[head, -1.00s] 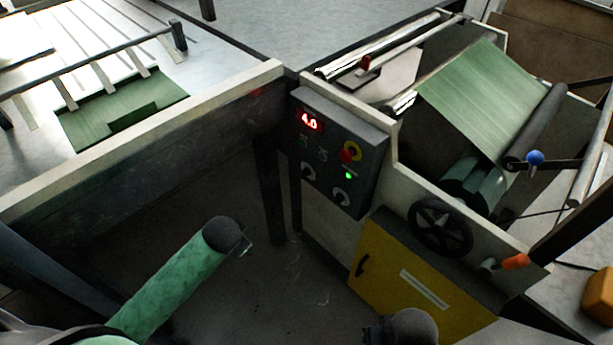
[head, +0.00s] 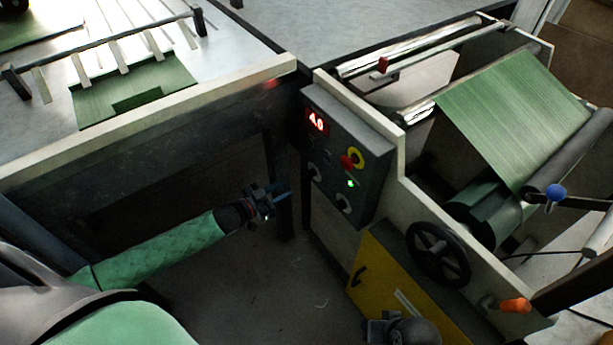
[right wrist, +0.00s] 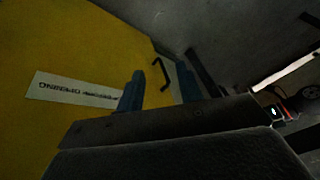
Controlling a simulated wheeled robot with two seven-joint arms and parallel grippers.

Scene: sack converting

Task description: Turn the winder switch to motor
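The dark control panel (head: 345,155) is on the machine frame at the centre of the head view. It has a red display reading 4.0, a red button on a yellow ring, a lit green light, small switches and two pale-marked knobs, an upper left knob (head: 315,172) and a lower right knob (head: 344,203). I cannot read which is the winder switch. My left gripper (head: 279,191) is left of the panel, apart from it; its finger gap is unclear. My right gripper (right wrist: 160,88) is open and empty, facing the yellow cabinet door.
The yellow cabinet (head: 385,275) with a dark handle is below the panel. A black handwheel (head: 438,254), an orange-handled crank (head: 514,306) and a blue-knobbed lever (head: 555,192) are to the right. A worktable edge (head: 150,128) runs along the left. Floor below the left gripper is clear.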

